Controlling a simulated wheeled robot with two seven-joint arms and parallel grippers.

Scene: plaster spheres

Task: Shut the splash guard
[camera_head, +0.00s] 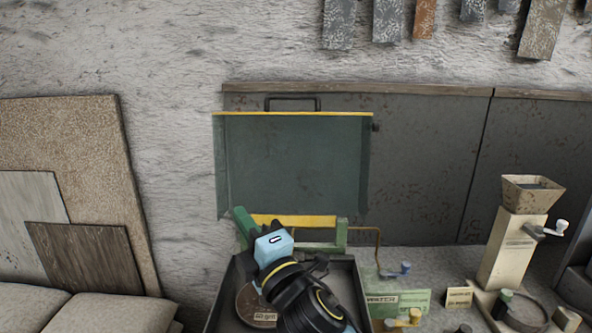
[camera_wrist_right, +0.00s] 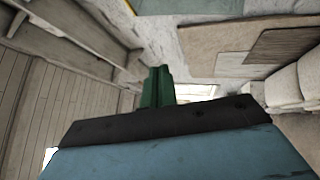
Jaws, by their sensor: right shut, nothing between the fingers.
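The splash guard (camera_head: 290,160) is a dark green see-through panel with a yellow top edge and a black handle (camera_head: 292,98). It stands upright, raised at the back of a dark machine tray (camera_head: 352,285). My right gripper (camera_head: 240,214) reaches up over the tray, and its shut, empty green fingers are at the guard's lower left corner in the picture. I cannot tell whether they touch it. The fingers (camera_wrist_right: 157,88) also show in the wrist view. A disc (camera_head: 250,305) lies in the tray, partly hidden by my right arm. My left gripper is not in view.
A hopper machine with a crank (camera_head: 515,240) stands on the right. Green cards (camera_head: 398,301) and small knobs lie beside the tray. A dark back panel (camera_head: 430,160) is behind the guard. Boards (camera_head: 75,170) lean on the wall at left above grey cushions (camera_head: 100,312).

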